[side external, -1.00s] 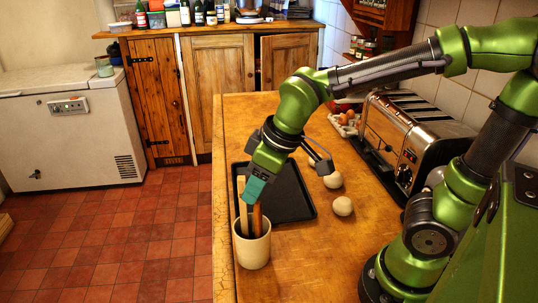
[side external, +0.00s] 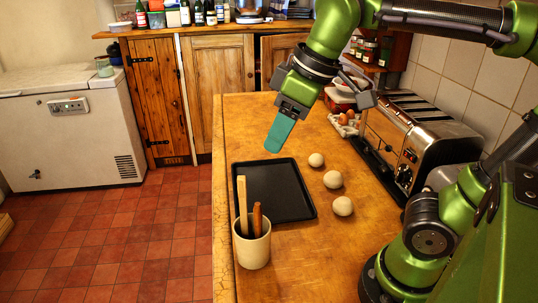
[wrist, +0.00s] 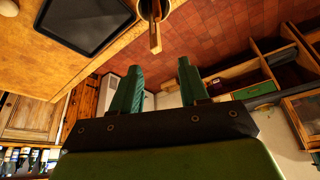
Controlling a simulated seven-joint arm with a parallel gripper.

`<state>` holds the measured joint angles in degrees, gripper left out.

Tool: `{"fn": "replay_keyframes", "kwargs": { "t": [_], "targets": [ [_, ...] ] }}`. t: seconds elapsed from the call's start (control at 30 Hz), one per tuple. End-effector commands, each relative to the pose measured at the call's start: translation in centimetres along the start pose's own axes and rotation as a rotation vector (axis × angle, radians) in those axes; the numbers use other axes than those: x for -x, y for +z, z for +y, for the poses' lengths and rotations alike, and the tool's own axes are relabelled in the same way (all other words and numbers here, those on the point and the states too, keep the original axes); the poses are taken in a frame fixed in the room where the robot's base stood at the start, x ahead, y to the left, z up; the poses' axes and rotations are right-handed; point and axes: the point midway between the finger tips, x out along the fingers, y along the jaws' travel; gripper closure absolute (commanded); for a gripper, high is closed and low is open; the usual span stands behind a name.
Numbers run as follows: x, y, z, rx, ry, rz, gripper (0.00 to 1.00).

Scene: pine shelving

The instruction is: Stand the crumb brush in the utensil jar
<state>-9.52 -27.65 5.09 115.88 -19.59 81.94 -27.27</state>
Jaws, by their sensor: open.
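The cream utensil jar (side external: 252,246) stands upright at the near left of the wooden counter. Two handles lean in it: a pale wooden one (side external: 242,203) and a shorter reddish-brown one (side external: 257,220). Their lower ends are hidden inside the jar, so I cannot tell which one is the crumb brush. The jar also shows at the top edge of the wrist view (wrist: 166,7). My gripper (side external: 279,137), with teal fingers, is raised above the counter, behind the jar and clear of it. In the wrist view its fingers (wrist: 158,78) are apart with nothing between them.
A black tray (side external: 285,188) lies just behind the jar. Several pale dough balls (side external: 333,179) sit to its right. The counter's left edge drops to the tiled floor.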

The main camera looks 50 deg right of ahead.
Motion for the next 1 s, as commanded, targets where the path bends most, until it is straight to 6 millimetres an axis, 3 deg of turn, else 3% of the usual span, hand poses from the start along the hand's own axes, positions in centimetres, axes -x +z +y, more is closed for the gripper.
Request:
{"fn": "replay_keyframes", "kwargs": {
  "t": [0.07,0.3,0.47,1.0],
  "targets": [
    [-0.2,0.5,0.4,-0.045,-0.002,0.016,0.56],
    [-4.3,4.5,3.1,-0.450,-0.038,0.173,0.56],
    [-6.0,6.0,4.1,-0.635,-0.061,0.248,0.56],
    [-6.2,6.1,4.2,-0.655,-0.063,0.256,0.56]
  ]
}}
